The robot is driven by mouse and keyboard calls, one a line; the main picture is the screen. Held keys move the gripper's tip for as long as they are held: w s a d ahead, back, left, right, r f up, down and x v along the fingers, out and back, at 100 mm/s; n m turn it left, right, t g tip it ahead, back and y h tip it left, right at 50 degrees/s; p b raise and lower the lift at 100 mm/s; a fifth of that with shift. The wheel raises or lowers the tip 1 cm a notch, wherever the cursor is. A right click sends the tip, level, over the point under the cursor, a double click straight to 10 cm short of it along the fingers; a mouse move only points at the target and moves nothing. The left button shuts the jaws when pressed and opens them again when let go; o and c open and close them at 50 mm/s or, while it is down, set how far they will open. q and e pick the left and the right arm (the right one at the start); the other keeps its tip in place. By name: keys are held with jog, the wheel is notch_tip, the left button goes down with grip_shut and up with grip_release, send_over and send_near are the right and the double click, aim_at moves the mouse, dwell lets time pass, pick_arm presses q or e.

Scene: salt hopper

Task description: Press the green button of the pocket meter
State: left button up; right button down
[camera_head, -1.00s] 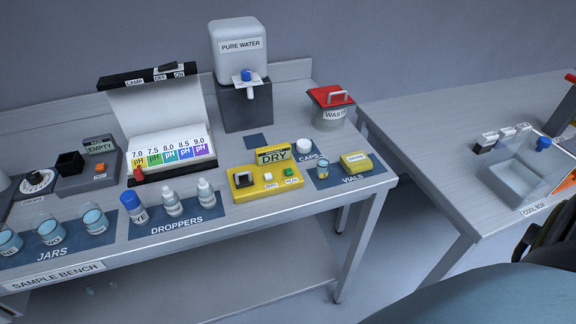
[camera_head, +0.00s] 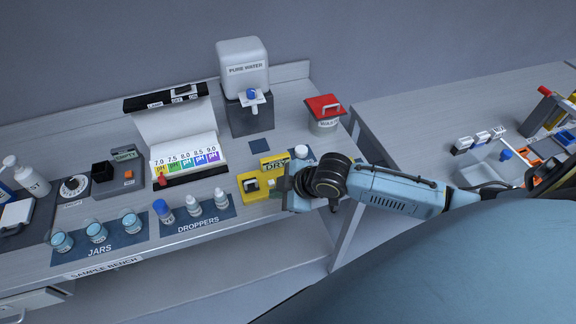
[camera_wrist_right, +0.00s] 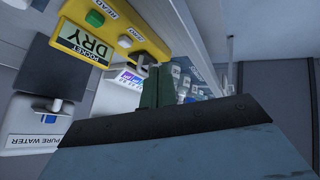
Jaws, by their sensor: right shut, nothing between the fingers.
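The yellow pocket meter (camera_head: 249,194) lies on the sample bench, its display reading "DRY". My left gripper is not in view.
Dropper bottles (camera_head: 193,205) stand left of the meter. The pure water dispenser (camera_head: 243,70) and red-lidded waste bin (camera_head: 324,114) stand behind. A white cap (camera_head: 301,152) is close to my right wrist, which covers the vials area.

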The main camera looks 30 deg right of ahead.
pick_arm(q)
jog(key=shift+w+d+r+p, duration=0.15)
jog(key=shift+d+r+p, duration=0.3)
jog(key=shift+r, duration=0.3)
pick_arm(e)
jog(key=w+d+r+n+t, duration=0.1)
jog(key=w+d+r+n, duration=0.1)
jog(key=w+d+r, duration=0.3)
notch_tip(320, 180, up, 2)
jog(key=d, duration=0.2)
jog(key=shift+w+d+n, duration=0.15)
jog(key=shift+d+n, duration=0.15)
jog(key=shift+d, duration=0.1)
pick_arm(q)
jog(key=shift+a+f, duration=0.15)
pick_arm(e)
notch_tip(320, 180, down, 7)
jog(key=b, duration=0.6)
jog(key=shift+f+b, duration=0.2)
jog(key=shift+b, duration=0.2)
pick_arm(q)
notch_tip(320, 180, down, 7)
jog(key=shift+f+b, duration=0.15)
jog(key=shift+b, duration=0.15)
pick_arm(e)
jog(key=shift+f, duration=0.65)
jog(key=shift+f, duration=0.1)
jog(key=shift+f, duration=0.3)
